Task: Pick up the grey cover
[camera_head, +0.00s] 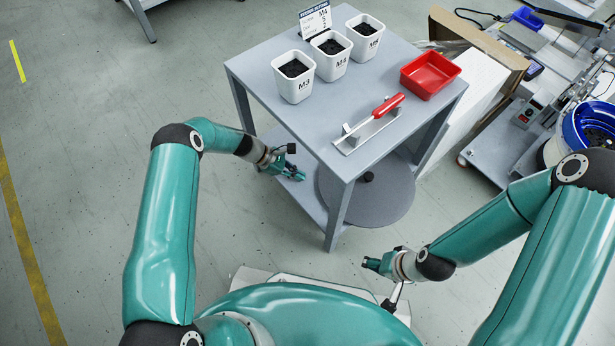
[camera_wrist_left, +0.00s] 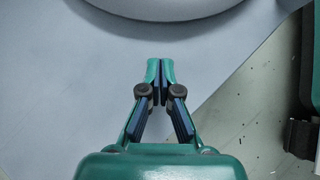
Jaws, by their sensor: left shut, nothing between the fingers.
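The grey cover (camera_head: 385,203) is a large flat disc with a dark knob at its middle. It lies on the lower shelf of the grey table, and the tabletop and a front leg hide part of it. My left gripper (camera_head: 299,175) is shut and empty over the left part of the lower shelf, left of the cover. In the left wrist view my left gripper (camera_wrist_left: 160,64) has its fingertips together, and the curved edge of the cover (camera_wrist_left: 180,12) shows beyond them. My right gripper (camera_head: 369,264) is in front of the table, apart from the cover; its fingers are too small to read.
The grey table (camera_head: 262,72) stands over the shelf, with its legs around it. On top are white bins (camera_head: 293,85), a red tray (camera_head: 428,80) and a red-handled screwdriver (camera_head: 388,105) on a holder (camera_head: 350,142). A cart (camera_head: 505,140) stands at right. Floor at left is clear.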

